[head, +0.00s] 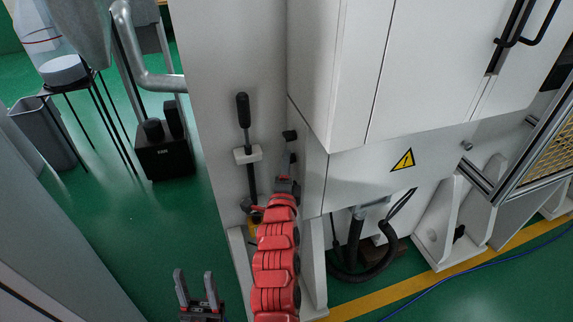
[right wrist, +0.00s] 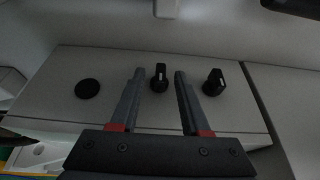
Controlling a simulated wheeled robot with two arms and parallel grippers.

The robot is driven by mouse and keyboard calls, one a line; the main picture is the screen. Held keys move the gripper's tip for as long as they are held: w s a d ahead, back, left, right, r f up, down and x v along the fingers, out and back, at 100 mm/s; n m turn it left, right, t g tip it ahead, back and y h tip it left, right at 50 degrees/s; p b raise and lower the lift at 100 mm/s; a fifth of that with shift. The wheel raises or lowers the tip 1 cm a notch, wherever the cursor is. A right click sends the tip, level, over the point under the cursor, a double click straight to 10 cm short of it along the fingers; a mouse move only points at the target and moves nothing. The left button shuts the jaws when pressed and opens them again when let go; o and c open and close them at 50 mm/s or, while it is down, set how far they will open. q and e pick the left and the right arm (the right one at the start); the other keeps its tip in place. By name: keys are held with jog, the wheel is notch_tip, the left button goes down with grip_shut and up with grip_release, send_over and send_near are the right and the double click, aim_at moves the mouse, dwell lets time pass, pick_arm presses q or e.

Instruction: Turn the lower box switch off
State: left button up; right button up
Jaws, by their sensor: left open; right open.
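In the right wrist view a pale box (right wrist: 50,100) carries two black rotary switches and a flat black disc (right wrist: 88,88). One switch (right wrist: 160,78) lies between the fingertips of my right gripper, with gaps on both sides. The other switch (right wrist: 214,82) is just right of the right finger. I cannot tell which switch the task names. In the head view my right gripper (head: 289,166), on the red arm, is open beside the cabinet's narrow side; a dark knob (head: 290,135) shows just above it. My left gripper (head: 198,285) is open and empty, low over the floor.
A black-handled lever (head: 243,110) stands left of my right gripper. The white cabinet (head: 345,60) rises to the right, with a warning sign (head: 403,160) and black hoses (head: 365,260) below. A black box (head: 165,155) and stool (head: 75,85) stand left on open green floor.

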grip_shut()
